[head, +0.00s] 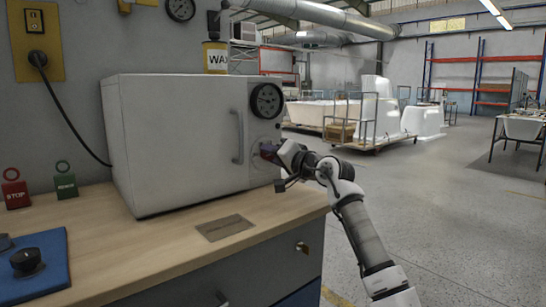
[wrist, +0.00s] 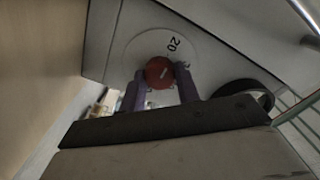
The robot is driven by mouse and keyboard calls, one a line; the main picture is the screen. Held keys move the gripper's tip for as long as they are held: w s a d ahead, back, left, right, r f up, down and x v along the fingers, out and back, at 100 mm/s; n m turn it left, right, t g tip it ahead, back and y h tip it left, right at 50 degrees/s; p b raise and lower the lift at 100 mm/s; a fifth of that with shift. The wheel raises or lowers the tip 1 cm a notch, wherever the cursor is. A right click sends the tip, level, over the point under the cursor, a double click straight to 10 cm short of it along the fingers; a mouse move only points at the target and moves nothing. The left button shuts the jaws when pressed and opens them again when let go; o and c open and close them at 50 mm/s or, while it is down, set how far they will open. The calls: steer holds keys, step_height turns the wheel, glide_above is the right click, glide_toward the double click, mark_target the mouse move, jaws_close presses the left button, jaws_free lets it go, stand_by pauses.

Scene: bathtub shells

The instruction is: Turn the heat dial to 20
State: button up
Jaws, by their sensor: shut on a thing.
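The heat dial is a round red knob (wrist: 158,70) with a short white mark, seen in the wrist view. It sits on a pale round plate (wrist: 137,46) printed with "20" above the knob, slightly to the right. The mark slants; I cannot tell exactly what it points at. My gripper (wrist: 161,76) is shut on the knob, with one purple finger on each side. In the head view my gripper (head: 268,151) is at the oven's front, below the gauge, and mostly hides the dial. The white oven (head: 180,140) stands closed on the wooden bench.
A black-rimmed gauge (head: 267,100) is above the dial, and a vertical door handle (head: 238,137) is to its left. The bench (head: 130,240) holds a metal plate (head: 224,227), red STOP (head: 15,190) and green (head: 65,182) tags, and a blue panel (head: 45,262). Floor at right is open.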

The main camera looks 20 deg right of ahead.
stand_by(0.3)
steer(key=o, duration=1)
steer(key=v, duration=1.4)
steer(key=shift+b, duration=0.3)
steer(key=shift+w, duration=0.1)
